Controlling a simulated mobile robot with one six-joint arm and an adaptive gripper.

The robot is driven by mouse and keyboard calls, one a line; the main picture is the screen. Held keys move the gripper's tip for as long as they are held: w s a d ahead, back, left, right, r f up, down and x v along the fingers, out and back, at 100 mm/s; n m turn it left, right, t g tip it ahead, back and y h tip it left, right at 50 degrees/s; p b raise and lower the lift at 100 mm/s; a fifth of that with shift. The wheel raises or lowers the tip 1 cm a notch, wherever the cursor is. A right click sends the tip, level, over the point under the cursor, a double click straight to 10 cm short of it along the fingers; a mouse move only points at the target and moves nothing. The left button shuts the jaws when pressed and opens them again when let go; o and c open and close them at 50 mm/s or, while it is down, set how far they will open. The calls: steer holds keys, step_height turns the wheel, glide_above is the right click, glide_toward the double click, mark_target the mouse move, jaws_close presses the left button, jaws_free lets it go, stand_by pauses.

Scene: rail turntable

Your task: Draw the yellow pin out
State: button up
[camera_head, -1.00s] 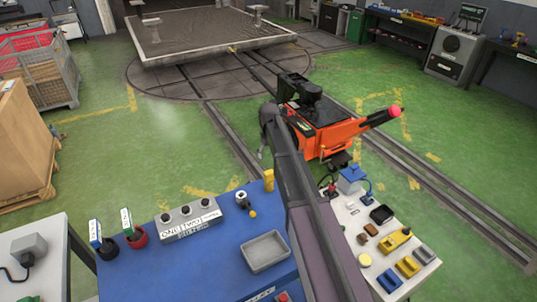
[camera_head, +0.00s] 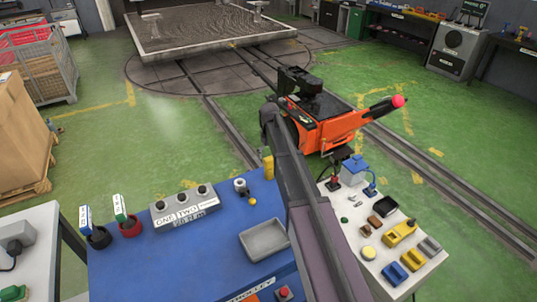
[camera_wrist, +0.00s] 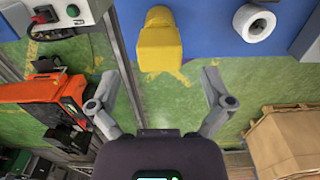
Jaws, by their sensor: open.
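A yellow block-like piece with a rounded end (camera_wrist: 158,45) sits at the blue table's edge in the wrist view. It also shows in the head view (camera_head: 268,167), beside my arm. A small yellow knob (camera_head: 252,201) lies by a pale cylinder (camera_head: 240,187) on the blue table; I cannot tell which yellow piece is the pin. The cylinder shows in the wrist view as a white ring (camera_wrist: 254,22). My gripper (camera_wrist: 160,86) is open and empty, its fingers apart below the yellow piece in the picture. In the head view my arm hides the gripper.
The blue table (camera_head: 205,255) bears a grey switch box (camera_head: 184,208) and a grey tray (camera_head: 264,239). A white bench (camera_head: 352,213) with several small parts stands right. An orange machine (camera_head: 325,128) stands beyond.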

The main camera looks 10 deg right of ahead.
mark_target(269, 159)
steer(key=shift+f+b, duration=2.3)
steer(key=shift+f, duration=0.35)
steer(key=c, duration=1.3)
